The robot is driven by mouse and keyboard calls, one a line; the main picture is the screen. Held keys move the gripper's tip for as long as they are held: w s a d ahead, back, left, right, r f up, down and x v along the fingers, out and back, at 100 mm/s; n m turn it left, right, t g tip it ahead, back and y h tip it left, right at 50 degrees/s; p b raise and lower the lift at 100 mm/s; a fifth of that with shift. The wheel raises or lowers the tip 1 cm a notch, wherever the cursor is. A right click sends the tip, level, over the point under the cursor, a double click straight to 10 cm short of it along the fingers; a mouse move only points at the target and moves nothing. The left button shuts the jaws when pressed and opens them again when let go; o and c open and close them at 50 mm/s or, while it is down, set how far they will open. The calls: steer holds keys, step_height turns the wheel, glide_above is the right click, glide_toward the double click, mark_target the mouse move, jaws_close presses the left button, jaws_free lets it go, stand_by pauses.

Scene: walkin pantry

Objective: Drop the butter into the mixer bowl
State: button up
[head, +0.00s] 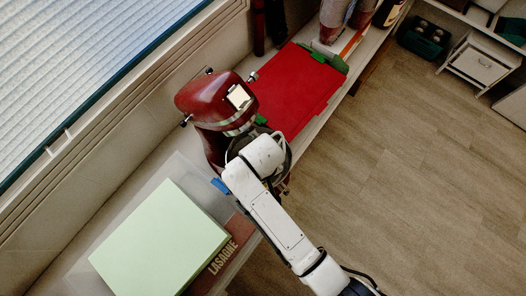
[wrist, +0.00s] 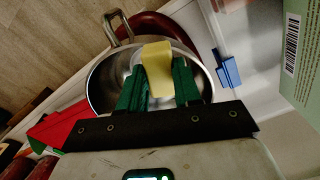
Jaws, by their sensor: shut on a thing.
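The mixer (head: 212,104) is dark red and stands on the shelf in the head view. Its steel bowl (wrist: 98,82) has a metal handle at the top left in the wrist view, and the open mouth faces my camera. My gripper (wrist: 160,82) has green fingers shut on the butter (wrist: 157,60), a pale yellow block. The butter shows in front of the bowl's opening, inside the rim's outline; its exact height over the bowl is hard to tell.
A blue clip (wrist: 228,70) is beside the bowl. Window and wall run along the left; open floor is right.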

steer(key=shift+f, duration=0.2)
steer(key=o, duration=0.8)
steer(key=shift+c, duration=0.2)
step_height(320, 180, up, 12)
steer(key=p, duration=0.3)
steer(key=shift+r+p, duration=0.25)
steer(key=shift+p, duration=0.1)
